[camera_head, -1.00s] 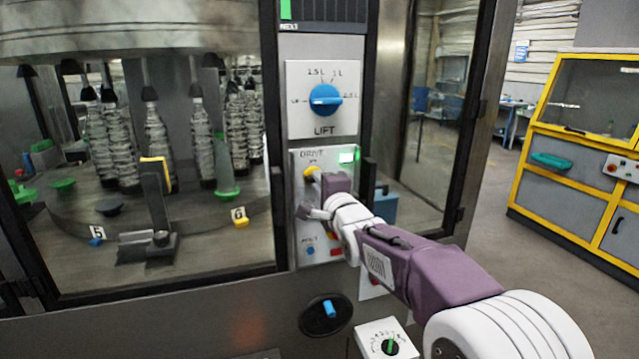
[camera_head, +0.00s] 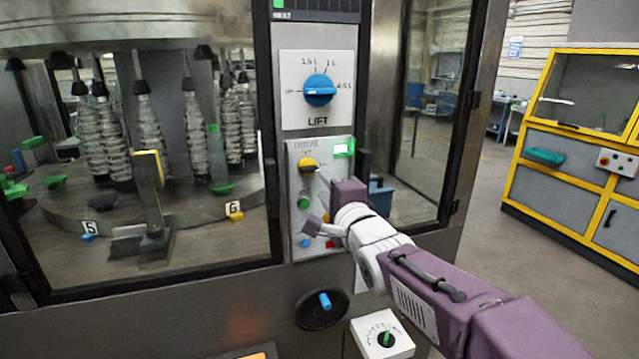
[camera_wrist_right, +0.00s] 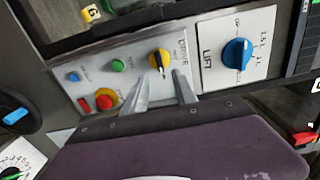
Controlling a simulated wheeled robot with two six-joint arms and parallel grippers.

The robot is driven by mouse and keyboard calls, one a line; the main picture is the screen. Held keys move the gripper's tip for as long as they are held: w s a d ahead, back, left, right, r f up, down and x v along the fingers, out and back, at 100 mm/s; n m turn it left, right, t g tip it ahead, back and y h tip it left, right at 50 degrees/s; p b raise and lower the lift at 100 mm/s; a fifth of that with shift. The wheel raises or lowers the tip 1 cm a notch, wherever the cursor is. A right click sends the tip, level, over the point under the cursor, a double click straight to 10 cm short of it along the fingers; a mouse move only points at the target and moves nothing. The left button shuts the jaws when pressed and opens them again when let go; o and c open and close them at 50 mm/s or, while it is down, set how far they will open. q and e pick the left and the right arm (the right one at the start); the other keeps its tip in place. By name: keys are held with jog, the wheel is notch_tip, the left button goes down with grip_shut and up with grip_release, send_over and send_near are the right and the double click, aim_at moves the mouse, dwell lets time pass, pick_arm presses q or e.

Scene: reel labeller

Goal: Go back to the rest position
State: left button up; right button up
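My right gripper (camera_head: 318,198) is in front of the DRIVE panel (camera_head: 294,222), below and right of the yellow knob (camera_head: 307,164). In the right wrist view its two fingers (camera_wrist_right: 160,80) are apart with nothing between them. The yellow knob (camera_wrist_right: 157,58) with a black pointer shows just beyond the fingertips. A small green lamp (camera_head: 343,148) is lit at the panel's top right. My left gripper is out of view.
Above is the LIFT panel with a blue knob (camera_head: 319,90). The DRIVE panel also has a green button (camera_head: 303,202) and a red emergency button (camera_wrist_right: 104,99). Below are a black dial with a blue handle (camera_head: 324,300) and a white dial plate (camera_head: 364,329). Open floor lies right.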

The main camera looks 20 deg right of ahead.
jog(key=shift+s, duration=0.25)
